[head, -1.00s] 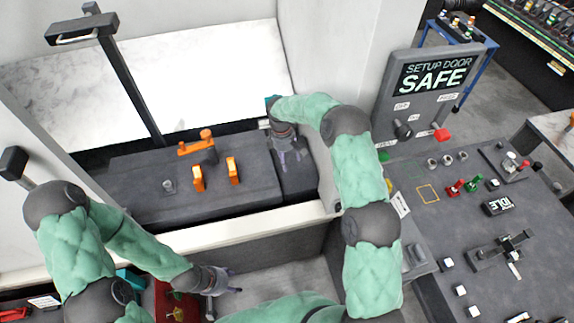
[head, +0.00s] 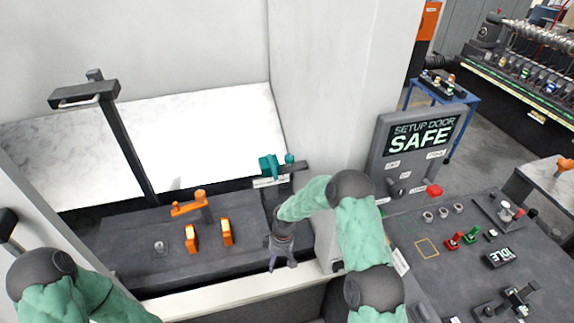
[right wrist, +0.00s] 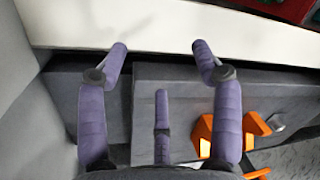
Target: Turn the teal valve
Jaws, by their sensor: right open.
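The teal valve (head: 269,166) sits at the back right of the machine bay, above a pale label plate, with a small rounded teal end at its right. My right gripper (head: 283,265) is well in front of the valve, pointing down near the bay's white front ledge. It is open and empty; its spread purple fingers show in the right wrist view (right wrist: 160,68). The valve is not in the right wrist view. My left arm shows at the lower left of the head view, but its gripper is out of frame.
Orange clamps (head: 191,239) stand on the dark bed left of my right gripper. The white ledge (head: 230,303) runs along the bay's front. A white wall and the control panel (head: 415,155) reading SAFE are to the right.

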